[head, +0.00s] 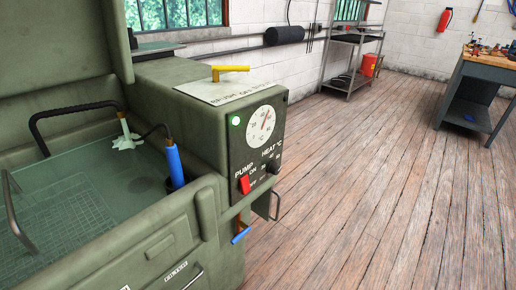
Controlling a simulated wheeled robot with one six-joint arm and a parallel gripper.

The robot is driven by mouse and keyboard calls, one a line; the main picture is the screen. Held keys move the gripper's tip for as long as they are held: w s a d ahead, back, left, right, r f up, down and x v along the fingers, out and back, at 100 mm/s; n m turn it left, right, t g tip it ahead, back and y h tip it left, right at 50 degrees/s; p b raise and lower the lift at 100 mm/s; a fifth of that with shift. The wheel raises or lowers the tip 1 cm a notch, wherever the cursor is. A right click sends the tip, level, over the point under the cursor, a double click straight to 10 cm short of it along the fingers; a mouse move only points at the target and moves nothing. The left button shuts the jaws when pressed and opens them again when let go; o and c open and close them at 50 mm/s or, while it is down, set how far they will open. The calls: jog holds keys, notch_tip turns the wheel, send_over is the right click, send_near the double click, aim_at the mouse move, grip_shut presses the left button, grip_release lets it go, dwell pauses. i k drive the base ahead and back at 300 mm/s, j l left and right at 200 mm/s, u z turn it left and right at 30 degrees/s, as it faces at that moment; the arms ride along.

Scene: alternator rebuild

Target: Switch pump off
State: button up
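The red pump switch (244,185) is on the dark control panel (236,155) of a green parts washer (160,235). It sits beside the labels PUMP, ON and OFF; I cannot tell its position for sure at this size. A green light (236,121) glows at the panel's upper left. A round temperature dial (260,125) with a red needle and a HEAT knob (272,166) are on the same panel. In the basin, a blue-handled brush (175,165) stands upright, and a black hose ends in a pale green nozzle (127,137). My gripper is not in view.
A yellow handle (230,69) lies on top of the washer's control box. A blue-tipped lever (241,236) and a metal handle stick out below the panel. The wooden floor (360,190) to the right is open. A metal shelf (350,60) and a workbench (485,75) stand farther back.

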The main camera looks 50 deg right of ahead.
aim_at(244, 185)
jog(key=z, duration=1.05)
